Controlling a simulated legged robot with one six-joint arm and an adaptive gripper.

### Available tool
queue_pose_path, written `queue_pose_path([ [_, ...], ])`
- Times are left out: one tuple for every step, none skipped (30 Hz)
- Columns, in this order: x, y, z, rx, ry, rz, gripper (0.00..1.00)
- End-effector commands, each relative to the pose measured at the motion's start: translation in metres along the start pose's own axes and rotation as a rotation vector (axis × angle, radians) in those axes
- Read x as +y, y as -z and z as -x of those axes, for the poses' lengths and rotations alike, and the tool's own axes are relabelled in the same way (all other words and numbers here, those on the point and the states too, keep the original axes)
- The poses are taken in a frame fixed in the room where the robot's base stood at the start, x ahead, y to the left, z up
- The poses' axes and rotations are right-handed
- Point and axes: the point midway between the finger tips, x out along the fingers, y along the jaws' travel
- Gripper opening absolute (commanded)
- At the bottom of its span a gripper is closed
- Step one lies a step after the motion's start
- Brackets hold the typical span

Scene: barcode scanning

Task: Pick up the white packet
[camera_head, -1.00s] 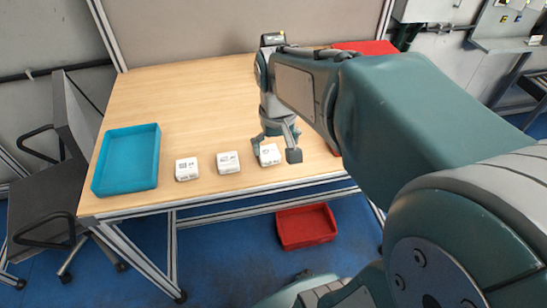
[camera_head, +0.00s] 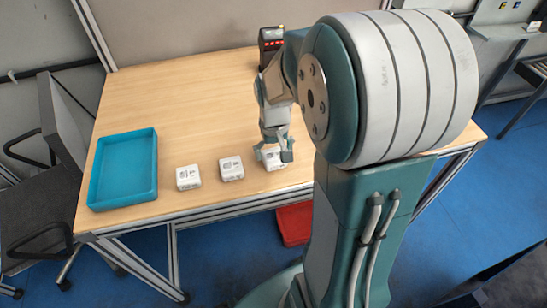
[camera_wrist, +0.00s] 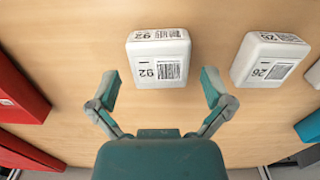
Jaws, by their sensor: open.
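A white packet (camera_head: 273,162) with printed labels lies on the wooden table, rightmost of a row of three. My gripper (camera_head: 272,153) is above it and partly hides it in the head view. In the wrist view the same packet (camera_wrist: 158,70) lies just beyond my open gripper (camera_wrist: 161,84), roughly centred between the fingers, with nothing held. A second white packet (camera_head: 231,168) lies to its left in the head view and shows at the right in the wrist view (camera_wrist: 268,60). A third white packet (camera_head: 188,177) lies further left.
A blue tray (camera_head: 93,185) stands at the table's left end. A dark device with red lights (camera_head: 271,42) stands at the back. Red objects (camera_wrist: 15,95) show at the left of the wrist view. A red tray (camera_head: 293,224) is on the floor. The table's back left is clear.

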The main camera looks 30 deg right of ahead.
Motion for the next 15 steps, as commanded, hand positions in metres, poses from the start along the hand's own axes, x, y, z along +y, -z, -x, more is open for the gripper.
queue_pose_path([
  [0.000,-0.001,-0.009,-0.004,0.000,0.000,1.00],
  [0.000,-0.001,-0.012,-0.004,0.000,0.000,1.00],
  [0.000,-0.001,-0.016,-0.002,0.000,0.000,1.00],
  [0.000,-0.001,-0.018,-0.002,0.000,0.000,1.00],
  [0.000,0.000,-0.019,-0.002,0.000,0.000,1.00],
  [0.000,0.000,-0.021,-0.001,0.000,0.000,1.00],
  [0.000,0.000,-0.021,0.000,0.000,0.000,1.00],
  [0.000,0.000,-0.021,0.001,0.000,0.000,1.00],
  [0.000,0.000,-0.021,0.001,0.000,0.000,1.00],
  [0.000,0.000,-0.021,0.001,0.000,0.000,1.00],
  [0.000,0.000,-0.021,0.001,0.000,0.000,1.00],
  [0.000,0.000,-0.021,0.001,0.000,0.000,1.00],
  [0.000,0.000,-0.021,0.001,0.000,0.000,0.87],
  [0.000,0.000,-0.021,0.001,0.000,0.000,0.73],
  [0.000,0.000,-0.021,0.001,0.000,0.000,0.55],
])
